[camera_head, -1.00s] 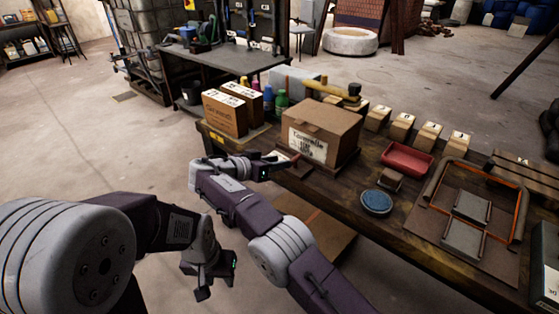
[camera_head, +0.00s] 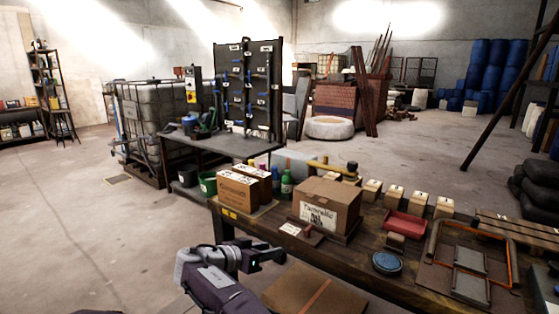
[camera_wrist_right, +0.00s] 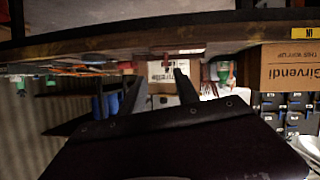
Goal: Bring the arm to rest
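My right gripper (camera_head: 272,257) is in the lower middle of the head view, in front of the workbench's near left corner. In the right wrist view its two dark fingers (camera_wrist_right: 158,90) stand apart with nothing visible between them. My left gripper is in neither view.
The workbench (camera_head: 232,215) carries a cardboard box (camera_head: 328,207), smaller cartons (camera_head: 238,190), a red tray (camera_head: 405,227), a round blue-topped item (camera_head: 386,263) and a metal-framed fixture (camera_head: 470,286). A brown board (camera_head: 310,290) lies low beside it. The floor (camera_head: 90,220) at left is clear.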

